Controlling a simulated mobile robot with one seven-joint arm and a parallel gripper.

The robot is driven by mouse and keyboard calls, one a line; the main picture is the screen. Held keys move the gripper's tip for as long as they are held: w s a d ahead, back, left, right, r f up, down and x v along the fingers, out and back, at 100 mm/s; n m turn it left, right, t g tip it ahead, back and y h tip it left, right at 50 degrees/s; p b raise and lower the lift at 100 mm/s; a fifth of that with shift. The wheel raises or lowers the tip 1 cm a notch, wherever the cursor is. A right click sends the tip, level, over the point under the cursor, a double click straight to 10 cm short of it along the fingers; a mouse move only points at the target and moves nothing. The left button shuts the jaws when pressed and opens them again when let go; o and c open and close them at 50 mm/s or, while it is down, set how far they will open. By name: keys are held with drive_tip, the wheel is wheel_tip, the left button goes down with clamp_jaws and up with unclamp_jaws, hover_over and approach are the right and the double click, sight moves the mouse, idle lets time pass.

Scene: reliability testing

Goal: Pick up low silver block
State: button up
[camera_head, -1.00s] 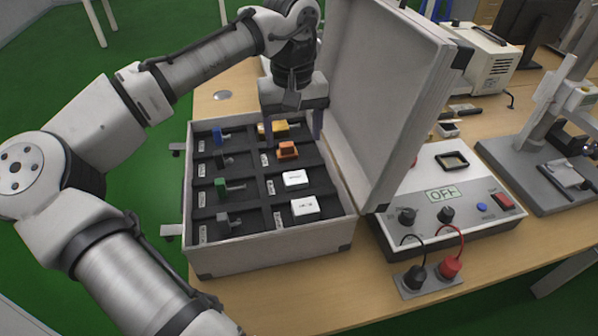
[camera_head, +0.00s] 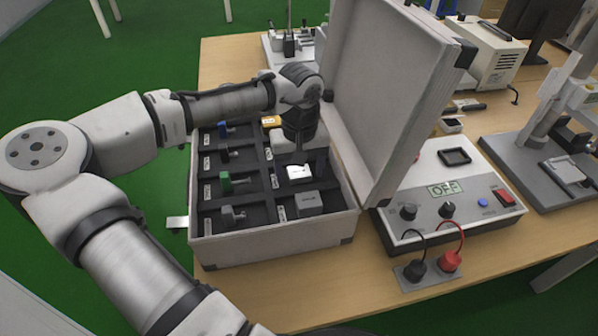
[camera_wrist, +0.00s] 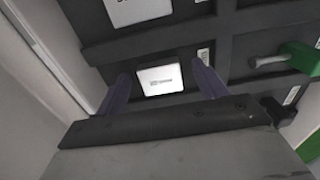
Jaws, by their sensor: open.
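A low pale block with small print (camera_head: 299,172) lies in the right column of the open case, in the third compartment from the back. In the wrist view, this block (camera_wrist: 160,79) shows between my two dark fingers, with a gap on each side. My gripper (camera_wrist: 163,84) is open and empty. It points down over the case; I cannot tell whether the fingertips reach below the block's top. A second block, grey in the head view (camera_head: 308,203), lies in the front right compartment and shows at the top of the wrist view (camera_wrist: 135,9).
The case's raised lid (camera_head: 385,105) stands close on the right of my gripper. Blue and green (camera_head: 225,182) parts lie in the left column. A power box (camera_head: 445,200) reading OFF stands right of the case.

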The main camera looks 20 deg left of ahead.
drive_tip(key=shift+c, duration=0.3)
drive_tip(key=c, duration=1)
drive_tip(key=shift+c, duration=0.3)
drive_tip(key=shift+r, duration=0.15)
